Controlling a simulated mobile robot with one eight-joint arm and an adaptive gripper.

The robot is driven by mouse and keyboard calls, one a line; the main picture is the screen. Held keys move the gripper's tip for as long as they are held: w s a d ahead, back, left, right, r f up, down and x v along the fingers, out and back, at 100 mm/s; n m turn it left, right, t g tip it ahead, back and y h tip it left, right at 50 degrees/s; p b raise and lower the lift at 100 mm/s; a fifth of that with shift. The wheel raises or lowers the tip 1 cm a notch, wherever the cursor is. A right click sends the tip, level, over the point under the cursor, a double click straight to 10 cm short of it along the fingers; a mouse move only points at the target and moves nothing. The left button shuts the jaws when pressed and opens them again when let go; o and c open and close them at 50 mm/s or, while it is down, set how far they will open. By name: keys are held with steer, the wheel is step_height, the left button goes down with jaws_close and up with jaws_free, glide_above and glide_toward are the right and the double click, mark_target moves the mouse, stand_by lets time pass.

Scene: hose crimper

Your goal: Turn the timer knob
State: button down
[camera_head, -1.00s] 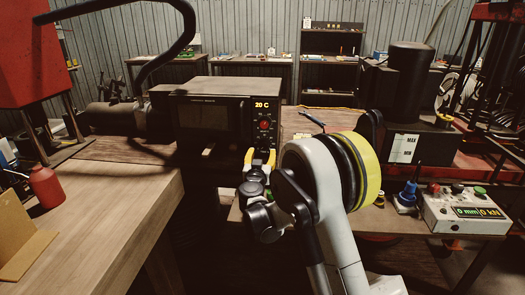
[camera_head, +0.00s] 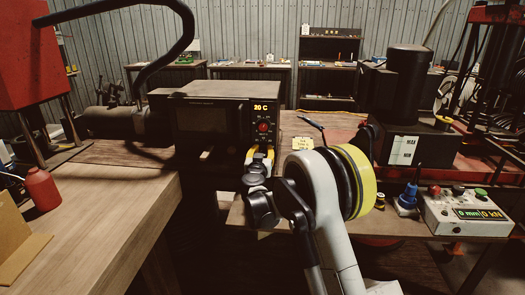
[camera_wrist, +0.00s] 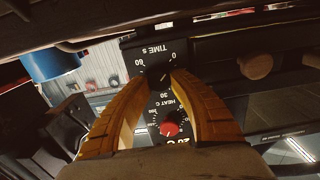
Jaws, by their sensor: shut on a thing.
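The timer knob (camera_wrist: 158,76), under the "TIME S" scale, shows partly between my fingertips in the wrist view, where the panel appears upside down. My gripper (camera_wrist: 159,72) is shut on it, with one yellow finger on each side. The scale runs from 0 to 60 with 30 between. In the head view my gripper (camera_head: 261,152) is at the lower right of the black oven's front (camera_head: 205,122) and hides the timer knob there. The heat knob (camera_head: 263,127), red, is above my fingers. The display (camera_head: 267,107) reads 20 C.
A wooden bench (camera_head: 110,215) with a red bottle (camera_head: 42,188) is at the left. A control box (camera_head: 462,212) with coloured buttons and a blue-topped item (camera_head: 408,198) stand at the right. A yellow note (camera_head: 302,144) lies right of the oven.

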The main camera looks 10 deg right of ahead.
steer(key=shift+m, duration=0.3)
steer(key=m, duration=0.3)
steer(key=shift+p, duration=0.3)
steer(key=m, duration=0.5)
steer(key=shift+d, duration=0.1)
steer(key=m, duration=0.4)
steer(key=shift+p, duration=0.3)
steer(key=m, duration=0.5)
steer(key=shift+f, duration=0.1)
steer(key=c, duration=1.1)
jaws_free()
steer(key=shift+d, duration=0.1)
